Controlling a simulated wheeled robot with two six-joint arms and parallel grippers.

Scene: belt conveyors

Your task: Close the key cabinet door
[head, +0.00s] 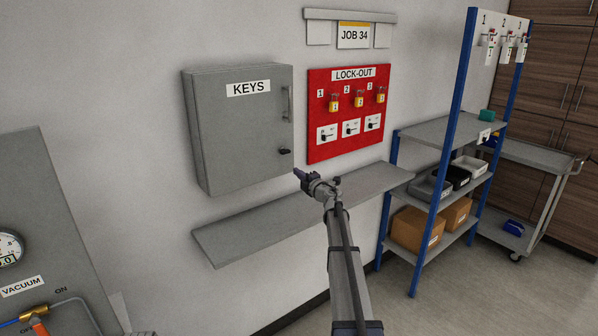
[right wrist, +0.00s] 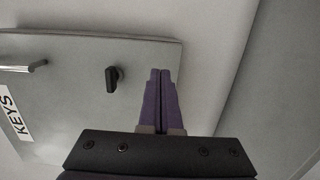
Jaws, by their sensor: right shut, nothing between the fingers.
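The grey key cabinet (head: 205,140) hangs on the wall in the head view, with a KEYS label on its door (head: 245,125). The door looks flush against the cabinet body; a small gap cannot be ruled out. A bar handle (head: 288,102) and a black knob (head: 285,151) sit along its right side. My right gripper (head: 297,172) is shut and empty, just below and right of the knob. In the right wrist view its fingertips (right wrist: 160,72) lie over the door's edge, beside the knob (right wrist: 113,78). Contact cannot be told. My left gripper is not in view.
A grey shelf (head: 290,215) runs along the wall below the cabinet and my right gripper. The red lock-out board (head: 317,90) hangs close to the cabinet's right. A blue-post rack (head: 450,150) stands farther right, and a vacuum panel (head: 40,200) stands at the left.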

